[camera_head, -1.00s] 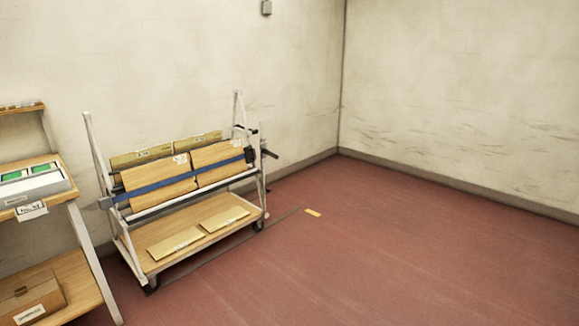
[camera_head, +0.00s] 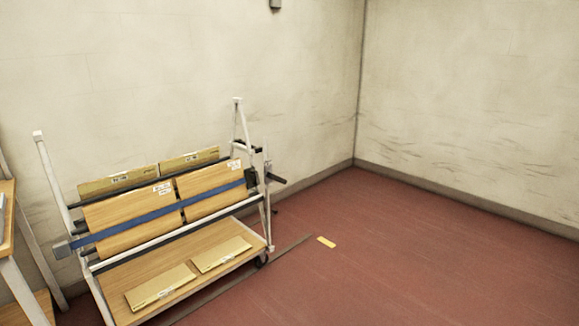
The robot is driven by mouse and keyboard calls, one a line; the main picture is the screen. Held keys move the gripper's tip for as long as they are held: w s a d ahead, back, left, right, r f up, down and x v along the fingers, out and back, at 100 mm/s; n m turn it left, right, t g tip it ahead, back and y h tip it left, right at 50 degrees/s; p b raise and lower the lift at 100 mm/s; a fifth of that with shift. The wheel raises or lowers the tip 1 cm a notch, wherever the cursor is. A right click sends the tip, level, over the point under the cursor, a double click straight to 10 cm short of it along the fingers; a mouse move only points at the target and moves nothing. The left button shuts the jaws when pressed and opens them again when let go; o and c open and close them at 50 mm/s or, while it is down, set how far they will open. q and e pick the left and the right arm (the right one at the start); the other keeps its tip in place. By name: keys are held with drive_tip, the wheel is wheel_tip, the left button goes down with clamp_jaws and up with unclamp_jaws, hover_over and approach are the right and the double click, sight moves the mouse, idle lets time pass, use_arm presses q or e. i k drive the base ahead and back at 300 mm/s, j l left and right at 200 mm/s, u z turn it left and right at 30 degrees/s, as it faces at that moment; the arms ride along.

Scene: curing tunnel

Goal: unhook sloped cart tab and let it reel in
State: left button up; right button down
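The sloped cart (camera_head: 155,240) stands against the back wall at the left of the head view. It has a white frame, tilted wooden panels and a lower wooden shelf. A blue strap (camera_head: 158,217) runs across the front of the panels. At its left end is a grey piece (camera_head: 62,249) by the left frame post, which may be the tab. At its right end is a dark block (camera_head: 251,178), which may be the reel housing. How the left end is hooked is too small to tell. Neither of my grippers shows.
Flat boards (camera_head: 161,287) lie on the cart's lower shelf. Part of a shelf unit (camera_head: 18,285) stands at the left edge. A dark handle (camera_head: 276,178) sticks out at the cart's right end.

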sight(252, 176)
drive_tip(key=i+j+z, duration=0.25)
drive_tip(key=i, duration=1.1)
drive_tip(key=i+l, duration=0.1)
drive_tip(key=i, duration=0.3)
drive_tip(key=i+l, duration=0.15)
drive_tip(key=i, duration=0.3)
drive_tip(key=i+l+u, duration=0.1)
drive_tip(key=i, duration=0.3)
drive_tip(key=i+l, duration=0.15)
drive_tip(key=i, duration=0.3)
